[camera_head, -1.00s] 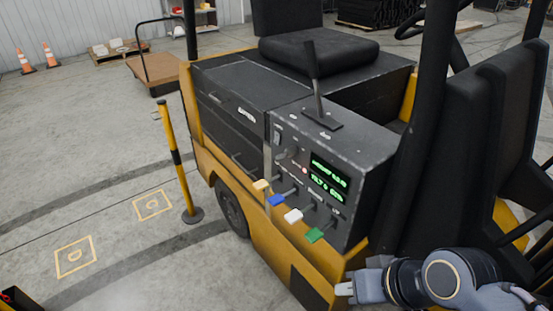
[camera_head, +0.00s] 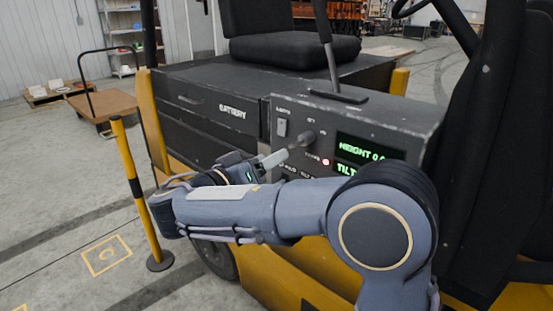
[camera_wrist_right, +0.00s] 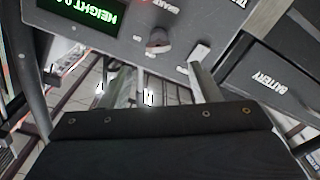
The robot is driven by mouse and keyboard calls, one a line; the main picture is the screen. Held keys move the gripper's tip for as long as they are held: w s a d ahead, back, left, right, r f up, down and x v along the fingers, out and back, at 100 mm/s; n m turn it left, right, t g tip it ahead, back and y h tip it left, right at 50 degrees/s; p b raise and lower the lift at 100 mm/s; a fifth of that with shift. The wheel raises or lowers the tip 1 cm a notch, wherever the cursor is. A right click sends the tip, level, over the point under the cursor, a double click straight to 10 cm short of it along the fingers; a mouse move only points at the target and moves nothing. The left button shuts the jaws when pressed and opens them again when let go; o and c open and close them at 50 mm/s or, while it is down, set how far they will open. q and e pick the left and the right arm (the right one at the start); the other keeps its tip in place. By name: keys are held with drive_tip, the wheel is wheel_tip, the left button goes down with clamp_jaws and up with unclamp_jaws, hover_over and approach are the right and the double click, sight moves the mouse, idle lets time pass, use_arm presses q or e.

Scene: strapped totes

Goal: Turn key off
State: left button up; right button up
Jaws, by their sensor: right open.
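The key (camera_head: 303,139) is a dark knob on the forklift's grey control panel (camera_head: 380,125), below a rocker switch's level and left of the green display. In the right wrist view the key (camera_wrist_right: 158,43) shows at top centre, near small panel lettering. My right gripper (camera_head: 258,162) is just left of and below the key, and one pale fingertip shows in front of the panel. In the right wrist view my right gripper (camera_wrist_right: 163,80) is open and empty, its fingers apart below the key, not touching it. My left gripper is not in view.
A light rocker switch (camera_head: 282,128) sits left of the key; it also shows near a finger in the right wrist view (camera_wrist_right: 200,50). A red light (camera_head: 325,162) and green display (camera_head: 357,150) are to the right. A yellow-black post (camera_head: 133,185) stands left. My arm hides the lower panel.

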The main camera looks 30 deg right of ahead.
sight(292, 147)
drive_tip(key=x, duration=0.7)
drive_tip(key=shift+d+p, duration=0.3)
drive_tip(key=shift+p, duration=0.05)
drive_tip(key=shift+c, duration=0.2)
drive_tip(key=c, duration=0.9)
